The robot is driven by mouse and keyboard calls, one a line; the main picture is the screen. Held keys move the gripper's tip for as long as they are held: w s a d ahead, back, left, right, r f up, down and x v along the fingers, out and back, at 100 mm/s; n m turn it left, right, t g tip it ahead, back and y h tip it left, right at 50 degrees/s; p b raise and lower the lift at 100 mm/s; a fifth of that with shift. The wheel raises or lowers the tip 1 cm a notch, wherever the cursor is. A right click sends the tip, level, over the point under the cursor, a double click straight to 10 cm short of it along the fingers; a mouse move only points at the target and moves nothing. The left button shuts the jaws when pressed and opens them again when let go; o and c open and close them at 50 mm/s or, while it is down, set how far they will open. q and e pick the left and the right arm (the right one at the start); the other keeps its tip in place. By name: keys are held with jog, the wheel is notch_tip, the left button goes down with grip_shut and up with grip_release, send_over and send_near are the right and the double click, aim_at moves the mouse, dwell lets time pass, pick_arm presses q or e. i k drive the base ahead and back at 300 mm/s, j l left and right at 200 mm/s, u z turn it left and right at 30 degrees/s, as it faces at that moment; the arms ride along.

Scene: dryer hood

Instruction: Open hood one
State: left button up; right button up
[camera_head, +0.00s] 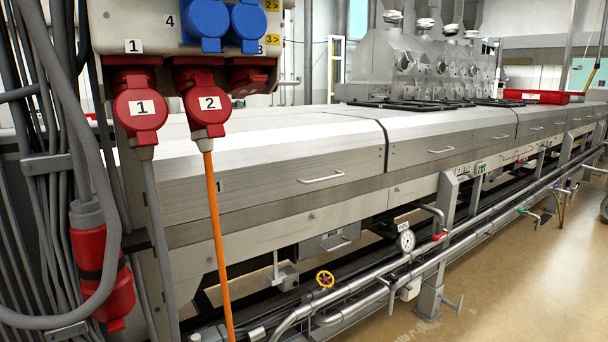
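Hood one (250,160) is the nearest long brushed-metal cover of the dryer line, with a "1" mark low at its left end, partly behind a cable. It lies closed, flush with the machine body below it. Its bar handle (321,177) sits on the sloped front face toward the right end. A dark seam parts it from the neighbouring hood (450,135), which has its own handle (441,150) and is also closed. Neither of my grippers shows in the head view.
A socket box with red plugs (140,108), blue sockets (207,20) and an orange cable (217,240) blocks the left foreground. Bare floor (510,270) lies at right.

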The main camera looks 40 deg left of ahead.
aim_at(260, 160)
jog(key=i+u, duration=0.55)
jog(key=u, duration=0.25)
jog(key=i+l+u, duration=0.2)
jog(key=u, duration=0.25)
jog(key=i+l+u, duration=0.25)
jog(key=u, duration=0.15)
jog(key=i+l+u, duration=0.2)
jog(key=l+u, duration=0.2)
